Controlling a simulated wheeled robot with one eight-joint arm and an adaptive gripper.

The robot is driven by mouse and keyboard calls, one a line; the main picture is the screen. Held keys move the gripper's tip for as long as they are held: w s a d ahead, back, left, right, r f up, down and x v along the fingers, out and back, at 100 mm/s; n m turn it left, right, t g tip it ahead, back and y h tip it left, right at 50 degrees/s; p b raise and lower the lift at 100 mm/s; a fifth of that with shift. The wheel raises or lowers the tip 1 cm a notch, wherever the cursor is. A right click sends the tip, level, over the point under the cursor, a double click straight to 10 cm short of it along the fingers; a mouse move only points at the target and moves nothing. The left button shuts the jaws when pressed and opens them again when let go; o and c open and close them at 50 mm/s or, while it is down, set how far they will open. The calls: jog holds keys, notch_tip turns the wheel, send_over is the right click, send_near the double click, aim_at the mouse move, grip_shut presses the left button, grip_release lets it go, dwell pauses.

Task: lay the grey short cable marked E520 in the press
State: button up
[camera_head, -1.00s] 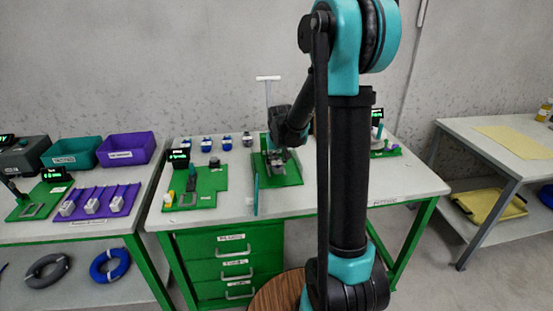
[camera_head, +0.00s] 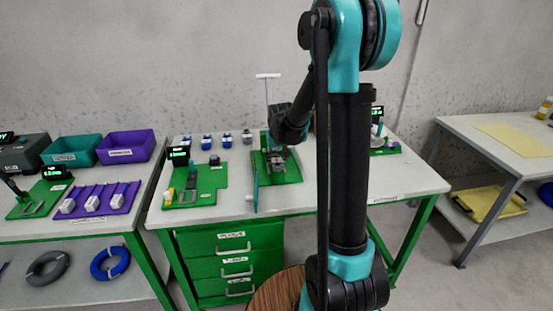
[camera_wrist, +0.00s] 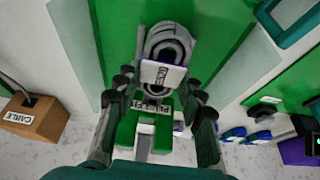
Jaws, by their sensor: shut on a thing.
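My gripper (camera_wrist: 157,84) is shut on the grey short cable (camera_wrist: 168,42), a small coil with a white tag (camera_wrist: 162,75). The tag's print is turned sideways and I cannot read it surely. In the head view my gripper (camera_head: 275,150) is low over the press, which has a green base plate (camera_head: 291,174) and a tall post with a white T-shaped handle (camera_head: 268,76). The wrist view shows the press's green plate (camera_wrist: 118,45) behind the coil. I cannot tell whether the coil touches the press; my fingers hide part of it.
A green station with a small display (camera_head: 178,153) stands left of the press, and another stands at the right behind my arm. Blue pieces (camera_head: 207,141) line the table's back. A purple rack (camera_head: 97,203) and bins are on the left table. The right table (camera_head: 470,145) is mostly clear.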

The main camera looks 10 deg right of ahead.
jog(key=shift+f, duration=1.25)
dwell(0.9)
jog(key=o, duration=1.2)
jog(key=shift+r, duration=0.15)
jog(key=shift+r, duration=3.9)
jog(key=s+d+f, duration=0.1)
jog(key=s+f, duration=0.1)
jog(key=s, duration=0.8)
jog(key=s+d+f, duration=0.1)
jog(key=s+f, duration=0.2)
jog(key=s, duration=0.7)
jog(key=s+d+f, duration=0.2)
jog(key=s+f, duration=0.1)
jog(key=s, duration=0.7)
jog(key=shift+s, duration=0.25)
